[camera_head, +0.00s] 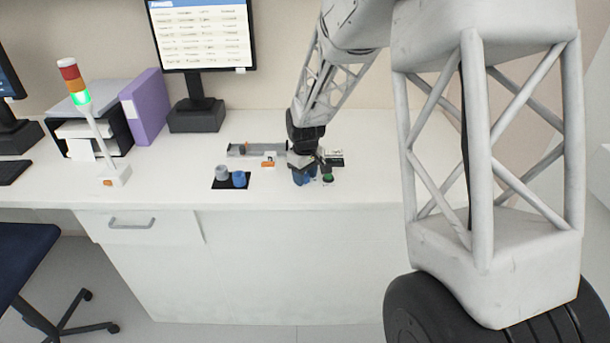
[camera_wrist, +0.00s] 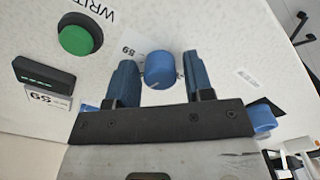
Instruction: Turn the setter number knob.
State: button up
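The setter's round blue knob (camera_wrist: 160,69) is in the upper middle of the wrist view, by a printed label. My gripper (camera_wrist: 157,64) is open, with one blue finger on each side of the knob. Gaps show between the knob and both fingers; whether the fingertips reach down to its level I cannot tell. In the head view my gripper (camera_head: 303,178) is low over the table and the knob is not distinguishable. A dark display (camera_wrist: 43,75) with a faint green readout too small to read lies to the left, with a label below it.
A green button (camera_wrist: 80,39) marked "WRIT..." is beside the knob; it also shows in the head view (camera_head: 327,178). A black mat (camera_head: 229,187) with a grey and a blue piece lies left of my gripper. A grey track (camera_head: 239,151) lies behind.

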jog(key=c, duration=0.7)
jog(key=shift+m, duration=0.3)
jog(key=m, duration=1.1)
jog(key=shift+m, duration=0.3)
jog(key=o, duration=0.9)
jog(key=shift+o, duration=0.2)
